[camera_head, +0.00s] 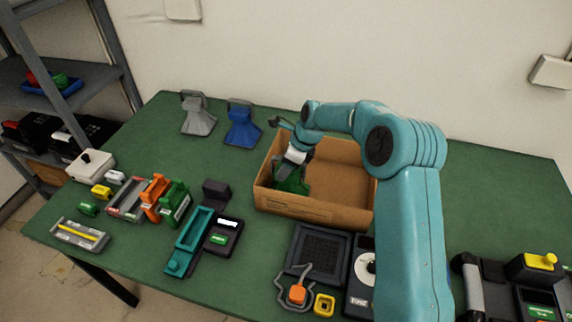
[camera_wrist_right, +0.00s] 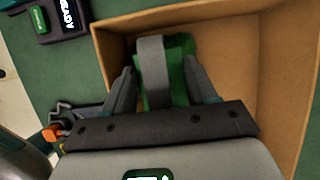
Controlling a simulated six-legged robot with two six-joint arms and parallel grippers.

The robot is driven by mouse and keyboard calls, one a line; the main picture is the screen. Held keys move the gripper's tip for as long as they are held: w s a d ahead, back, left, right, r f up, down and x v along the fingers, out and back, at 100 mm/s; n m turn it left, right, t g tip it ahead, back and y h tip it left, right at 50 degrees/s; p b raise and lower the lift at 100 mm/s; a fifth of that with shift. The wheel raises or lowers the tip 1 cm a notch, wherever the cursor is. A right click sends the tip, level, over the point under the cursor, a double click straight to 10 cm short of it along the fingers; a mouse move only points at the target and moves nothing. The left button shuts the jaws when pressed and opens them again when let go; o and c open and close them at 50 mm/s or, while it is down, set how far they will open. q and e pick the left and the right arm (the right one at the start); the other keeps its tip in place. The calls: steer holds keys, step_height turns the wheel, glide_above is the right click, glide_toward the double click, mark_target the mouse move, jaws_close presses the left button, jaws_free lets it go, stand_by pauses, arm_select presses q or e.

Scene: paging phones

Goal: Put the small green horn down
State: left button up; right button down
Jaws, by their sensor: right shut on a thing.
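The small green horn (camera_head: 291,186) is inside the left part of the open cardboard box (camera_head: 300,208). My right gripper (camera_head: 293,171) reaches down into the box from above and is shut on the horn. In the right wrist view the green horn (camera_wrist_right: 180,68) with its grey handle (camera_wrist_right: 151,72) sits between the two fingers of my right gripper (camera_wrist_right: 160,85). I cannot tell whether the horn touches the box floor. My left gripper is not in view.
A grey horn (camera_head: 197,115) and a blue horn (camera_head: 242,127) stand at the back left of the green table (camera_head: 340,120). Small devices (camera_head: 175,203) fill the front left. A dark grey tray (camera_head: 319,254) is in front of the box. The box's right part is empty.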

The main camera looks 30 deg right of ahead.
steer(key=shift+c, duration=1.7)
jaws_free()
steer(key=shift+d+r, duration=0.15)
steer(key=shift+r, duration=0.25)
steer(key=v, duration=1.1)
steer(key=shift+s+r+b, duration=0.2)
steer(key=shift+b, duration=0.2)
steer(key=shift+d, duration=0.1)
steer(key=shift+f, duration=0.1)
